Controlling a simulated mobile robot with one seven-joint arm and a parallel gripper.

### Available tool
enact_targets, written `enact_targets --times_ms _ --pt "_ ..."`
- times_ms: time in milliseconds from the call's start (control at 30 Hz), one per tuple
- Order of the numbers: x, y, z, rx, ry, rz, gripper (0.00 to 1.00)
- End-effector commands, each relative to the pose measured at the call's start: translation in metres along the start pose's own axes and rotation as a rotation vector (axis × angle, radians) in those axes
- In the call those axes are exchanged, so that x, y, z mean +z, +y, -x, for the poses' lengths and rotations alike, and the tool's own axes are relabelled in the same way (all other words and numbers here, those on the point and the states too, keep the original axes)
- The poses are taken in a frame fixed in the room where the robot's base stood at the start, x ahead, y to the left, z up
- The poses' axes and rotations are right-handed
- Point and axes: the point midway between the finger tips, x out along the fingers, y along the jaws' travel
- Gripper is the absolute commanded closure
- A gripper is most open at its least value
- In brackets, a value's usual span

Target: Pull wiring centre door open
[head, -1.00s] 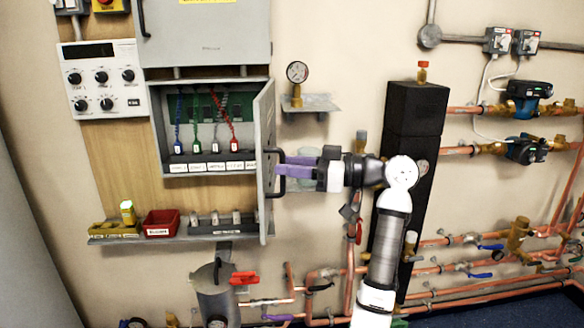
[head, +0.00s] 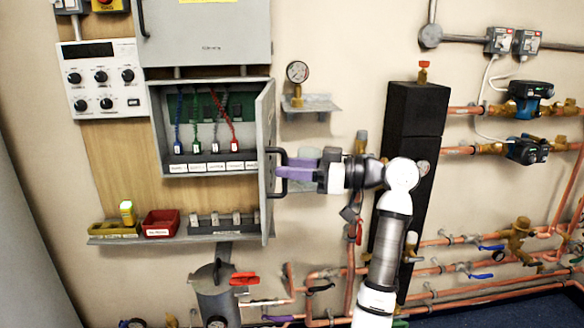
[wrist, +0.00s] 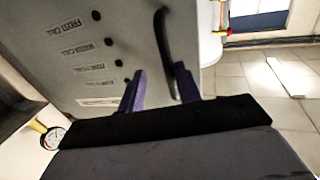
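The wiring centre (head: 158,140) is a grey wall box, and its door (head: 264,160) stands swung out at its right side, showing coloured wires and labelled terminals inside. The door panel with printed labels also fills the upper left of the wrist view (wrist: 75,50). A black bow handle (head: 283,186) is on the door's outer face; it also shows in the wrist view (wrist: 161,38). My gripper (head: 288,167) is at the handle from the right. In the wrist view its purple fingers (wrist: 160,70) are apart, with the handle between them and a visible gap.
A shelf (head: 110,240) with a yellow bin and red bin (head: 161,223) lies below the box. A pressure gauge (head: 297,73) on a bracket is above my gripper. A black column (head: 415,130) and copper pipes (head: 470,268) are to the right.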

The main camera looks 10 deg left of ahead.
Motion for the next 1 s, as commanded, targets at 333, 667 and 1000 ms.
enact_targets --times_ms 333,667,1000 --pt "0.001 0.000 0.063 0.005 0.001 0.001 0.68" --pt "0.000 0.000 0.124 0.002 0.001 0.001 0.68" --pt "-0.001 -0.001 0.137 0.000 0.000 0.001 0.68"
